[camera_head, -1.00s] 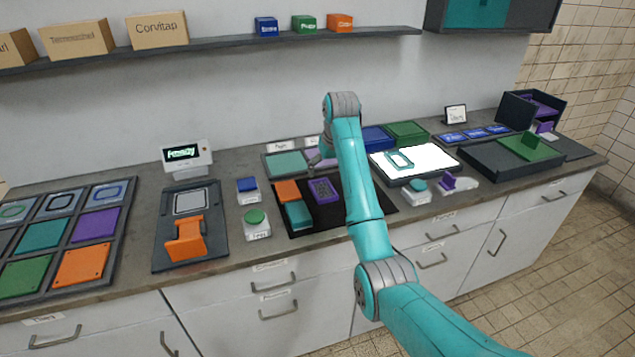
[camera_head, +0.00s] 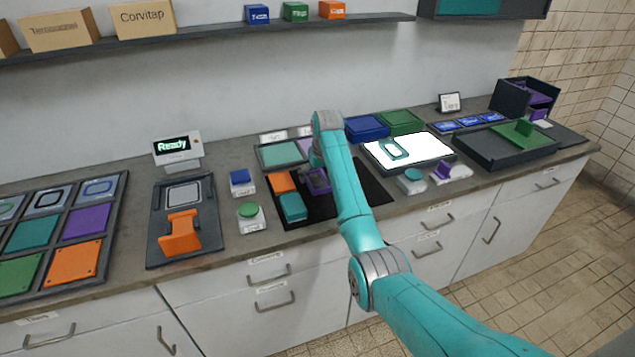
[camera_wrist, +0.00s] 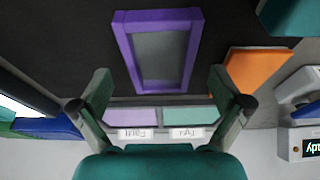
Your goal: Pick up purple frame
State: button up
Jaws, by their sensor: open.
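The purple frame (camera_wrist: 188,52) is a rectangular rim around a grey middle and lies on a black mat (camera_wrist: 60,40). It also shows in the head view (camera_head: 322,188), partly covered by my gripper. My gripper (camera_wrist: 160,84) is open and empty. In the wrist view its two fingers stand apart, to the left and right of the frame's near end. Whether they touch the frame cannot be told. In the head view my gripper (camera_head: 314,168) is low over the mat at the frame.
An orange piece (camera_head: 283,182) and a teal piece (camera_head: 293,207) lie on the mat left of the frame. Behind the mat is a tray with teal (camera_head: 282,153) and lilac pads. A lit white panel (camera_head: 425,150) is at right, a green button (camera_head: 249,210) at left.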

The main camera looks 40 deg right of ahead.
jog(key=shift+w+f, duration=0.15)
jog(key=shift+f, duration=0.4)
jog(key=c, duration=1.2)
jog(key=shift+r, duration=0.15)
